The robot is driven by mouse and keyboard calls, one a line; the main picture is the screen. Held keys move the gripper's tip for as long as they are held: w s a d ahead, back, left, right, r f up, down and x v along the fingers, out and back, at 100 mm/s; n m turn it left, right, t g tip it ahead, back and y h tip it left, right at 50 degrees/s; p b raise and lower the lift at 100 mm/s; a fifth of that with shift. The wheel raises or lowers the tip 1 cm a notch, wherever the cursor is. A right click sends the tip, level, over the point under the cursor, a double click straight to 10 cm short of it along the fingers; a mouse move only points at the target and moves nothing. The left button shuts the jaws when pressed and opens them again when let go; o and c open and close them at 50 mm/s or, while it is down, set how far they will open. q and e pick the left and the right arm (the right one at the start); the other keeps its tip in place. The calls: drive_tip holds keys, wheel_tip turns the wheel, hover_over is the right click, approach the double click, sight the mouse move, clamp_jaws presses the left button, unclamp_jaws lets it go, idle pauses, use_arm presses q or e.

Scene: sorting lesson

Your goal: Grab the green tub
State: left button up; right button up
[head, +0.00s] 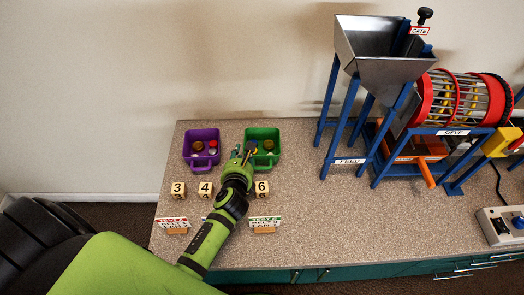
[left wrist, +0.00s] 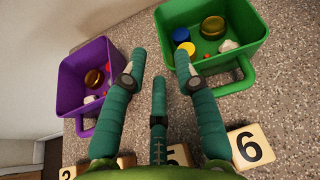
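The green tub (head: 262,133) stands upright on the speckled counter near the wall. It holds small items, among them gold, blue, yellow and whitish pieces. In the left wrist view the green tub (left wrist: 236,66) is at the upper right, with its handle toward me. My left gripper (head: 243,153) is at the tub's near left side in the head view. In the left wrist view my left gripper (left wrist: 160,65) has its fingers spread with nothing between them. The right-hand finger overlaps the tub's left edge; I cannot tell if it touches. My right gripper is not in view.
A purple tub (head: 201,136) with small items stands left of the green one. Numbered wooden blocks (head: 262,189) and label cards (head: 264,221) are in front. A blue-framed hopper (head: 380,75) and sieve (head: 460,100) stand right. The counter's front middle (head: 340,225) is clear.

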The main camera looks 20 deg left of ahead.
sight(244, 153)
use_arm(q)
drive_tip(key=x, duration=0.3)
drive_tip(key=shift+f, duration=0.1)
drive_tip(key=shift+w+a+f, duration=0.1)
drive_tip(key=shift+w+f, duration=0.05)
drive_tip(key=shift+w, duration=0.15)
drive_tip(key=x, duration=0.2)
drive_tip(key=b+x, duration=0.1)
drive_tip(key=x, duration=0.1)
drive_tip(key=shift+w+a+f, duration=0.15)
drive_tip(key=shift+w+f, duration=0.1)
drive_tip(key=shift+f, duration=0.15)
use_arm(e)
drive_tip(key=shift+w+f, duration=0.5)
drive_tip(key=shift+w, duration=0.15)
use_arm(q)
clamp_jaws()
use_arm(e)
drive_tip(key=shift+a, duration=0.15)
